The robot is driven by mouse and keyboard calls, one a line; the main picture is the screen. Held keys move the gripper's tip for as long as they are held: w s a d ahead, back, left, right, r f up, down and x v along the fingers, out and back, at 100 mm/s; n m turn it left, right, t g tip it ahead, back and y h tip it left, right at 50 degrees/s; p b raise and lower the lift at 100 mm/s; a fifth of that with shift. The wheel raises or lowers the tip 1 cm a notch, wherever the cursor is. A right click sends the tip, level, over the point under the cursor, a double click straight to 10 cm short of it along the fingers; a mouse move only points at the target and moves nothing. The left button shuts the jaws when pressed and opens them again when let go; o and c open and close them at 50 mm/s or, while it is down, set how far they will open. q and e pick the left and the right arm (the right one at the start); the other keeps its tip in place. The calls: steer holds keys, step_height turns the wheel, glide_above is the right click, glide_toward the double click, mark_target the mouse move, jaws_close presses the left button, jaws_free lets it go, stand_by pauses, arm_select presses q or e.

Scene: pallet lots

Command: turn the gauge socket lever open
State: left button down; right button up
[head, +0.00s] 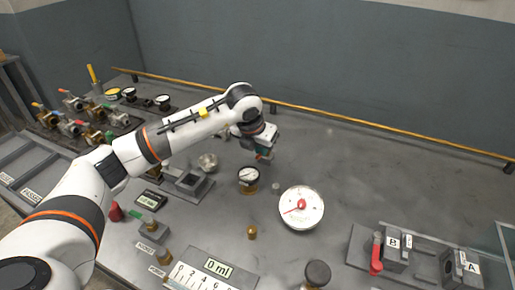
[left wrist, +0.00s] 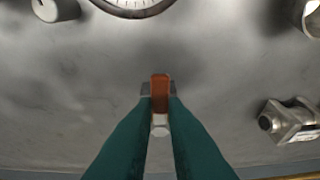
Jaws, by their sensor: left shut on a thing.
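My left gripper (head: 264,154) hangs over the bench behind the dark-rimmed gauge. In the left wrist view its teal fingers (left wrist: 160,100) are shut on a small orange-brown and pale thing (left wrist: 160,87); what it is I cannot tell. A red lever (head: 376,255) stands on a grey block marked B (head: 397,250) at the right, well away from my left gripper. A green lever (head: 149,219) sits on a small block at the left front. Which one belongs to the gauge socket I cannot tell. My right gripper is not in view.
A small gauge (head: 248,175) and a large white dial (head: 301,208) stand mid-bench. Several coloured-handle valves (head: 75,104) lie at the far left. A block marked A (head: 462,267) is at the right. A yellow rail (head: 390,128) runs along the back; the back right is clear.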

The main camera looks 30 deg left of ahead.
arm_select(q)
steer(key=shift+d+n, duration=0.2)
steer(key=shift+n, duration=0.3)
steer(key=shift+y, duration=0.3)
steer(key=c, duration=1.5)
jaws_free()
steer(key=shift+o, duration=0.2)
steer(key=shift+r, duration=0.1)
steer(key=b+v, duration=0.1)
steer(key=v, duration=1.1)
